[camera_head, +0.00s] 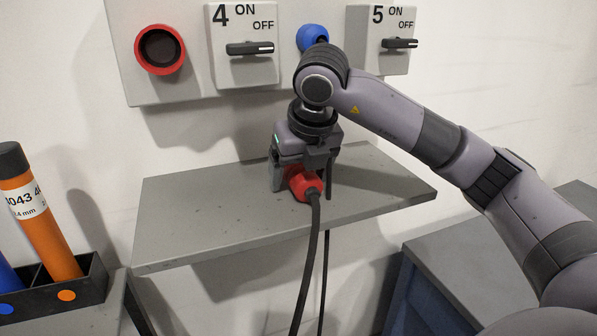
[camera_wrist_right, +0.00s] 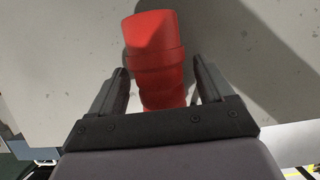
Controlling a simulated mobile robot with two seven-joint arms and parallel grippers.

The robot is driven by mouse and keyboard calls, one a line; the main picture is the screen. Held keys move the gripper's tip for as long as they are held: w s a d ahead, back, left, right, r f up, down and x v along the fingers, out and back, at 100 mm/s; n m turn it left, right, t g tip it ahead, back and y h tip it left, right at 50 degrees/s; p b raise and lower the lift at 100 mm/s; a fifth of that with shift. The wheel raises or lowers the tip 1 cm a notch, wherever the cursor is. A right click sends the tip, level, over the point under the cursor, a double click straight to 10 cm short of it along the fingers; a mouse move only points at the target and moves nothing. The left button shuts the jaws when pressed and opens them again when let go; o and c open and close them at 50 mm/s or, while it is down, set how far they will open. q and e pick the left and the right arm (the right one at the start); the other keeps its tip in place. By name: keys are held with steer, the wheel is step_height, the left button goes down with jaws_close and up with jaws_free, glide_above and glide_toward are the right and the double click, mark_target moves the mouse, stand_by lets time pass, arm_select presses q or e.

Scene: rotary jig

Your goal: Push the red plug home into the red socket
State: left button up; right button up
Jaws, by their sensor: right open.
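The red plug (camera_head: 305,184) lies on a grey shelf with its black cable running down over the front edge. My right gripper (camera_head: 301,182) is above the shelf, open, with its fingers on either side of the plug. In the right wrist view the red plug (camera_wrist_right: 156,60) sits between the two fingers of my gripper (camera_wrist_right: 160,84), with gaps showing on both sides. The red socket (camera_head: 160,49), with a red ring and dark opening, is on the wall panel at the upper left. My left gripper is not in view.
The grey shelf (camera_head: 190,225) has bare room left of the plug. Switch boxes marked 4 (camera_head: 242,72) and 5 (camera_head: 383,60) and a blue socket (camera_head: 312,37) are on the panel. A black rack (camera_head: 92,282) holding an orange tube (camera_head: 45,225) stands at lower left.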

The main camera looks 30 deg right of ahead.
steer(key=c, duration=1.2)
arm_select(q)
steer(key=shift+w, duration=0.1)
arm_select(e)
steer(key=shift+o, duration=0.2)
steer(key=shift+r, duration=0.2)
